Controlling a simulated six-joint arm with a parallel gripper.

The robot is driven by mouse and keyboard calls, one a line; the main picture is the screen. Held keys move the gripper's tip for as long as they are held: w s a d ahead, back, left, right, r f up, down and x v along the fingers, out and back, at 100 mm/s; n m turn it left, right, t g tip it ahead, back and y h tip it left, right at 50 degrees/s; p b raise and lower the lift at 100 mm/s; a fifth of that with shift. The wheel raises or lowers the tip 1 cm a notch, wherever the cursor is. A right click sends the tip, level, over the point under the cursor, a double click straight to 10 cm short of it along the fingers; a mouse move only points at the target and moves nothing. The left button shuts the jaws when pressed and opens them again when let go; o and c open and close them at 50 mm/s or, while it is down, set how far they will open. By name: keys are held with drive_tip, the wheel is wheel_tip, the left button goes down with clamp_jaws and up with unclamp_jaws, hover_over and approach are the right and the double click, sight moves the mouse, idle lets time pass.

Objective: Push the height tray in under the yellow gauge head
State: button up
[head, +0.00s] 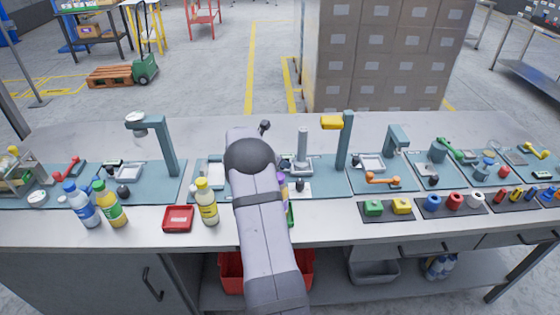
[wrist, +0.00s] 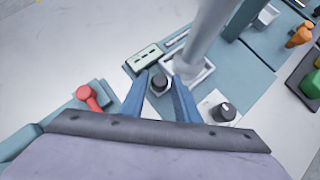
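The yellow gauge head (head: 332,122) sits on a teal post (head: 345,143) right of my arm; it is out of the wrist view. A pale-rimmed tray, apparently the height tray, holds a tall grey cylinder (head: 302,143) left of that post. Its rim (wrist: 207,72) and the cylinder (wrist: 205,42) show in the wrist view. My gripper (wrist: 160,92) has its two blue fingers apart, one each side of a black knob (wrist: 159,82) at the tray's left. Contact with the knob cannot be told. In the head view my arm hides the gripper and this knob.
A second black knob on a white plate (wrist: 222,112) lies close right of my fingers. A small display (wrist: 146,58) and a red lever (wrist: 89,97) are to the left. Bottles (head: 207,203) and a red tray (head: 178,219) stand at the bench front.

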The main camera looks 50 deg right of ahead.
sight(304, 164)
clamp_jaws()
drive_tip(key=s+d, duration=0.6)
drive_tip(key=shift+s+d+r, duration=0.15)
unclamp_jaws()
drive_tip(key=shift+s+d, duration=0.1)
drive_tip(key=shift+a, duration=0.2)
drive_tip(key=shift+a+r, duration=0.3)
drive_tip(key=shift+r, duration=0.05)
drive_tip(key=b+v, duration=0.1)
drive_tip(key=v, duration=0.5)
drive_tip(key=shift+r, duration=0.15)
